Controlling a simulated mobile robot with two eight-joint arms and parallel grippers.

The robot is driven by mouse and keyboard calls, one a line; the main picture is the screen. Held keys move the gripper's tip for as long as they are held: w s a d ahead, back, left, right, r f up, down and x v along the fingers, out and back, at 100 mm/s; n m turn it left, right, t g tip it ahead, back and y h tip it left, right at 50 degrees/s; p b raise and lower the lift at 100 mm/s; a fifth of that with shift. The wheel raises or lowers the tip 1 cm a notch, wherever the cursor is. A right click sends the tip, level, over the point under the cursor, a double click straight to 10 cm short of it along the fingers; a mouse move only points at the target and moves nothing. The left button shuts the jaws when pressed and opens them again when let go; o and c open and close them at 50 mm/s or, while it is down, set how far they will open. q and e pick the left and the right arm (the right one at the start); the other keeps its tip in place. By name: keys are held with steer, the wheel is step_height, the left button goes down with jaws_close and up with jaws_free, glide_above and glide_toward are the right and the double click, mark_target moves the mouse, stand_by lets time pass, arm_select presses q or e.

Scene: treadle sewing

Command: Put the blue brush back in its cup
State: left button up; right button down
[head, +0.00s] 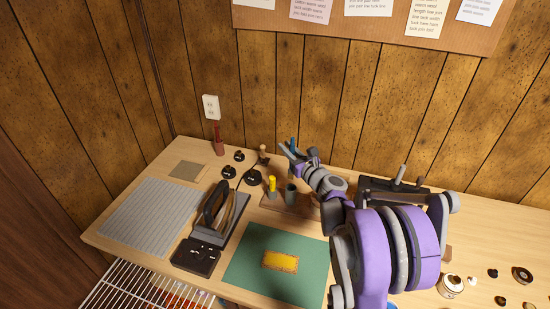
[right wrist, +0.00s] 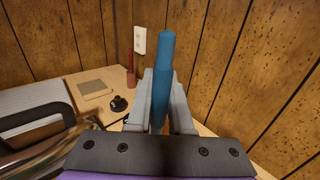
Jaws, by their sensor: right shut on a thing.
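The blue brush (right wrist: 166,60) stands upright between the fingers of my right gripper (right wrist: 160,98) in the right wrist view. In the head view the right gripper (head: 290,150) is shut on it, and only a small blue part shows. The gripper is raised over the back of the table. A dark grey cup (head: 291,194) on a brown wooden base (head: 276,204) looks empty; it is below the gripper in the picture. Beside it a yellow-topped brush (head: 272,184) stands in a holder. A red brush and cup (head: 219,141) stand at the back left. My left gripper is out of view.
Several small black items (head: 229,172) and a wooden-topped tool (head: 263,153) stand left of the gripper. An iron (head: 222,208) and a green mat (head: 250,277) with a yellow patch lie in front. My right arm hides part of the table.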

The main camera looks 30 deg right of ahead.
steer(key=shift+d+f+b, duration=0.15)
steer(key=shift+f+b, duration=1.8)
steer(key=shift+f, duration=0.8)
steer(key=shift+d+f+b, duration=0.15)
steer(key=shift+f+b, duration=1.8)
steer(key=shift+f, duration=0.75)
steer(key=c, duration=0.7)
jaws_free()
steer(key=shift+c, duration=0.2)
glide_toward(292, 177)
steer(key=w, duration=0.2)
steer(key=shift+w+d+f, duration=0.3)
steer(key=shift+w+f, duration=0.1)
